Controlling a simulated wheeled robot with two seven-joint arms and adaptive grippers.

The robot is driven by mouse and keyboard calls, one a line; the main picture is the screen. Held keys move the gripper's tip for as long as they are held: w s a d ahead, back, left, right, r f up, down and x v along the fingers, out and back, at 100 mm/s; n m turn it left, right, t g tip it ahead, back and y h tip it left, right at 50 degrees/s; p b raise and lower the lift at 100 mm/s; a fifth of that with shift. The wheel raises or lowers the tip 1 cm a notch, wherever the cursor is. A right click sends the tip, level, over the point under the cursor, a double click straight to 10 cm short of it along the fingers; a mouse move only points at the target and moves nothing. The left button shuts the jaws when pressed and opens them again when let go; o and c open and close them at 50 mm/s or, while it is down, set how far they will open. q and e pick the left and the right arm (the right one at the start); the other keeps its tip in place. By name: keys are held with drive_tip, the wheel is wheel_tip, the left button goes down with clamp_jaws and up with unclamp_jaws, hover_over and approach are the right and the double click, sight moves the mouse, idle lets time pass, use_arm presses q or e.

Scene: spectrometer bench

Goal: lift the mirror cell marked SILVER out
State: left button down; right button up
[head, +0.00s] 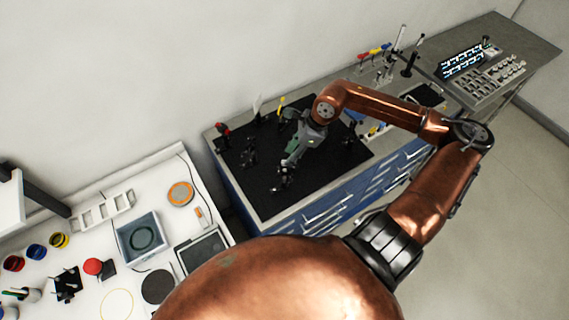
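My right arm reaches in from the right over a black breadboard (268,197) on the blue bench. My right gripper (291,158) is low over the middle of the board, pointing down and to the left. Its fingers are small and dark, so I cannot tell whether they are open or shut, or whether they touch anything. Small dark optic mounts stand on the board, one at the left (249,155) and one at the front (282,178). No SILVER marking is readable, so I cannot tell which is that mirror cell. My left gripper is not in view.
A white table (125,285) at the lower left holds a square tray-like device (141,238), an orange ring (180,194) and several coloured cups. A grey bench with a control panel (490,78) stands at the upper right. A wall runs behind the benches.

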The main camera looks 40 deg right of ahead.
drive_tip(key=shift+p+x, duration=0.5)
drive_tip(key=shift+x, duration=1.35)
drive_tip(key=shift+a, duration=0.1)
drive_tip(key=shift+c, duration=0.6)
clamp_jaws()
drive_tip(key=shift+r, duration=0.1)
